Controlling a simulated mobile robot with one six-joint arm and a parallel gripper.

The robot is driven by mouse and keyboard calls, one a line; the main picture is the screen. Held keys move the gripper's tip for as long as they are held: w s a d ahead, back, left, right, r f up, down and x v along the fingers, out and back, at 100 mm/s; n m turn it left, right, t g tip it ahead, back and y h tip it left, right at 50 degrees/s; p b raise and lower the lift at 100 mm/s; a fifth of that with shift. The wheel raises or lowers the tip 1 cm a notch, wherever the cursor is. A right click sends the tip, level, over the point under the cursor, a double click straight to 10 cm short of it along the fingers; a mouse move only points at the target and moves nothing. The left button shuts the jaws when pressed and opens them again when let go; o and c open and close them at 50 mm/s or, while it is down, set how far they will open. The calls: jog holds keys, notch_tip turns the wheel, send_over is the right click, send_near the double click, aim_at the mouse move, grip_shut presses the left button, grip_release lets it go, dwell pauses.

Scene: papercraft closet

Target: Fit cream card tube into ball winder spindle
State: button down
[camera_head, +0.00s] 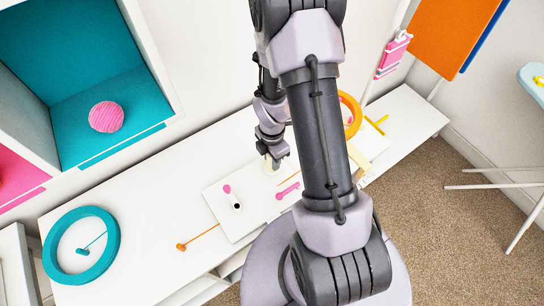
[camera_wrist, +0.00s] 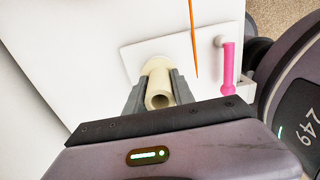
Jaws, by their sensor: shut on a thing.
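The cream card tube (camera_wrist: 158,94) is between the two grey fingers of my gripper (camera_wrist: 160,98) in the wrist view, with its open end toward the camera. My gripper (camera_head: 272,163) is shut on it over the white board (camera_head: 221,212), which also shows in the wrist view (camera_wrist: 140,50). In the head view, a pale round shape shows at the fingers. A pale rounded edge shows past the tube's far end in the wrist view. The spindle is not clearly visible; I cannot tell whether the tube touches it. A pink handle (camera_wrist: 228,65) stands right of the tube.
On the white bench, a teal ring (camera_head: 50,245) lies at left and an orange-ended stick (camera_head: 200,237) lies left of the board. An orange ring (camera_head: 355,114) stands behind my arm. A teal cubby (camera_head: 140,95) holds a pink ball (camera_head: 106,117).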

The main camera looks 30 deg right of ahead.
notch_tip(320, 180, down, 2)
jog(key=shift+f, duration=0.15)
jog(key=shift+r+p, duration=0.95)
jog(key=shift+r, duration=0.25)
jog(key=shift+s+r+p, duration=0.15)
jog(key=shift+r+p, duration=0.35)
jog(key=shift+r, duration=0.15)
jog(key=shift+r+p, duration=0.35)
jog(key=shift+r, duration=0.05)
jog(key=shift+w, duration=0.2)
jog(key=shift+f+b, duration=1)
jog(key=shift+f, duration=0.15)
